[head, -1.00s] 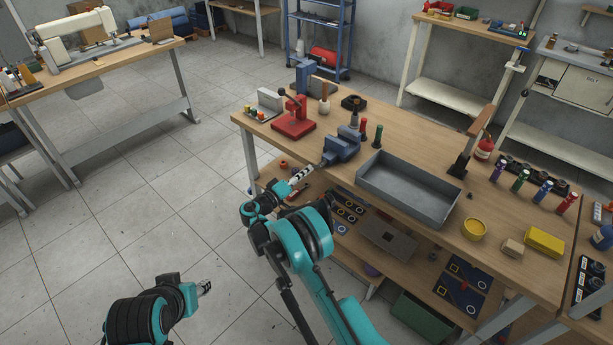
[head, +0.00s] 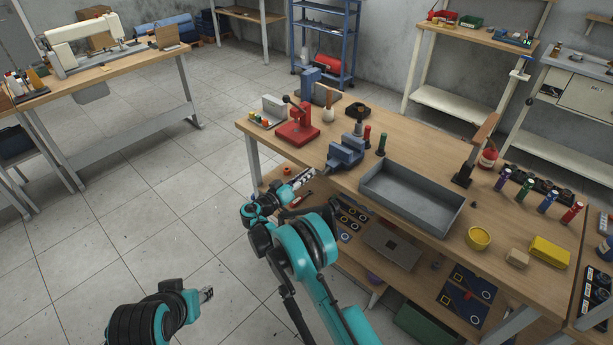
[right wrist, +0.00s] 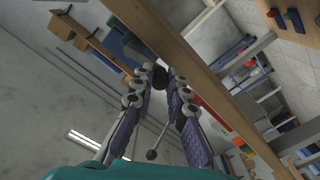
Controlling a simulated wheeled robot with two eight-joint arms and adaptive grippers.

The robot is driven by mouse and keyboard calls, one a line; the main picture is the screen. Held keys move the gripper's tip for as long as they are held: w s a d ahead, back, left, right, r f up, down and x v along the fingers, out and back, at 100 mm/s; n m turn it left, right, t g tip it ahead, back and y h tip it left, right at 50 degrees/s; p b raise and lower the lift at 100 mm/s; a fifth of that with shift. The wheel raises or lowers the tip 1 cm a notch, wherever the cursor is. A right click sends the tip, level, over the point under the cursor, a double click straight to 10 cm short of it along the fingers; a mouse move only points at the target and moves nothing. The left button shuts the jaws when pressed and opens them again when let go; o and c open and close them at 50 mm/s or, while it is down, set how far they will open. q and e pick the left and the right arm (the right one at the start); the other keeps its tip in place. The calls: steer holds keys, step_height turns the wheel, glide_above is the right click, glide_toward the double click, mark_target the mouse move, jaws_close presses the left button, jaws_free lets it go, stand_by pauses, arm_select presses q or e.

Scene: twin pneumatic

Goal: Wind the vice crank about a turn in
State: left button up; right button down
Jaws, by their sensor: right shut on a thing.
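The blue-grey vice (head: 345,153) sits at the near edge of the wooden bench, left of the grey tray. My right gripper (head: 312,173) is at the vice's near side, just off the bench edge. In the right wrist view its two fingers (right wrist: 160,84) close in around a dark round end (right wrist: 159,75) at the vice's front. A thin rod with a ball end (right wrist: 152,154), seemingly the crank bar, shows between the fingers. The grip contact is partly hidden. My left gripper (head: 207,294) is low at the left, away from the bench; its fingers are too small to judge.
The grey tray (head: 372,200) stands right of the vice. A red press (head: 298,128) stands to its left, and a red and a green upright handle (head: 382,144) stand behind it. A lower shelf with tools (head: 390,245) lies under the bench. The floor at left is clear.

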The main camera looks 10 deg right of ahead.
steer(key=c, duration=1.5)
jaws_free()
steer(key=v, duration=1.2)
